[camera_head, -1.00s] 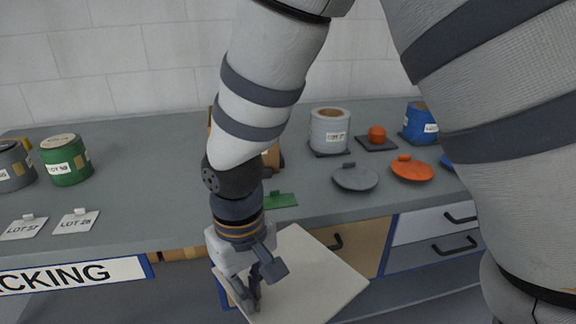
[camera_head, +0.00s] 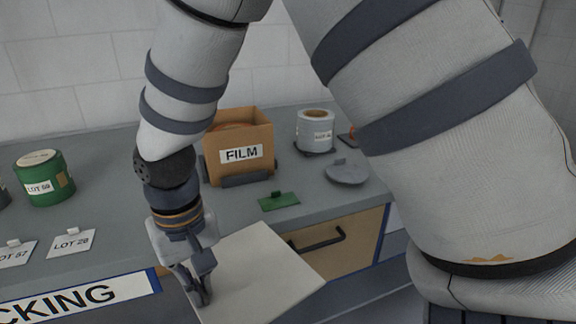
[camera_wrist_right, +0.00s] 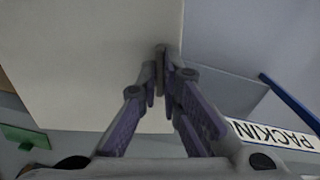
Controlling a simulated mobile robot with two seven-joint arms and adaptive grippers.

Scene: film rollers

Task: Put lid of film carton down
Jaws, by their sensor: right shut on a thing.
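The lid of the film carton is a flat, pale square panel (camera_head: 265,272). My right gripper (camera_head: 204,297) is shut on the lid near its left edge and holds it in front of the bench's front edge. In the right wrist view the lid (camera_wrist_right: 80,60) fills the upper left, and the fingers (camera_wrist_right: 162,72) close on a small part at its edge. The brown carton (camera_head: 262,136) marked FILM stands open on the bench, with an orange-brown thing partly visible inside. My left gripper is not in view.
On the bench are a green roll (camera_head: 45,178), a grey roll (camera_head: 315,130), a grey disc lid (camera_head: 346,172), a green plate (camera_head: 279,201) and two lot cards, one marked LOT 28 (camera_head: 72,242). A drawer (camera_head: 335,243) is below. A blue-edged PACKING sign (camera_head: 85,300) is at front left.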

